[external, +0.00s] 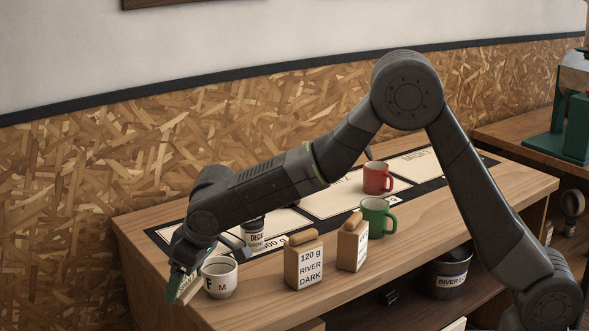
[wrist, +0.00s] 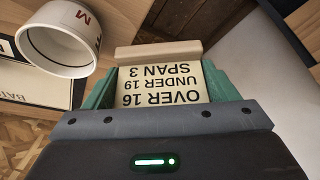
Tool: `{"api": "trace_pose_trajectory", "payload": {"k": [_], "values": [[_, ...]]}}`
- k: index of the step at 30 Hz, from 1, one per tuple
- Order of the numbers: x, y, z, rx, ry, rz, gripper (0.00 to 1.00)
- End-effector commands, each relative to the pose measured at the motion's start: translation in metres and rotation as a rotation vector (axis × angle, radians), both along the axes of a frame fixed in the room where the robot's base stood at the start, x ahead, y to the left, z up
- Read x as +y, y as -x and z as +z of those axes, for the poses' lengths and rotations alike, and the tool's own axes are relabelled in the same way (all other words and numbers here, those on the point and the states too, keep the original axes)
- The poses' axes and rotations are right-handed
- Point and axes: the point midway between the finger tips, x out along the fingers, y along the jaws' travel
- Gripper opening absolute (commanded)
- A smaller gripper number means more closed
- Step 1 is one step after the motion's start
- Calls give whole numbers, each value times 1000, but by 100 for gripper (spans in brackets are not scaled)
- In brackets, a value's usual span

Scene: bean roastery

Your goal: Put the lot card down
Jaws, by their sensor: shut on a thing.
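The lot card (wrist: 163,84) is a cream plate with a pale wooden strip along one edge. In the wrist view it reads "OVER 16 UNDER 19 SPAN 3", upside down. My gripper (wrist: 160,76) is shut on it, with green fingers at both sides. In the external view my gripper (external: 180,284) is low at the table's left front corner, close beside the white mug (external: 226,284). The card (external: 189,289) shows there only as a small edge. I cannot tell whether the card touches the table.
Two labelled bags, one marked RIVER DARK (external: 304,268) and a smaller one (external: 352,246), stand right of the white mug. A green mug (external: 375,221) and red mug (external: 376,180) stand farther back. A labelled can (external: 253,238) stands behind the bags. The table's front strip (external: 262,302) is clear.

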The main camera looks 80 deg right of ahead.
Motion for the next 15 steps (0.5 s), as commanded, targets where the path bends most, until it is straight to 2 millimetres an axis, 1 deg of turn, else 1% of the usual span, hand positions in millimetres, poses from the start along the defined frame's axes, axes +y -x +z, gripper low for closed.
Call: {"api": "trace_pose_trajectory", "payload": {"k": [1, 5, 6, 12, 15], "values": [[10, 13, 0, 3, 0, 22, 58], [32, 49, -5, 3, 0, 74, 58], [38, 61, -6, 3, 0, 88, 58], [57, 118, -13, 3, -1, 144, 58], [62, 138, -15, 1, 0, 162, 58]]}}
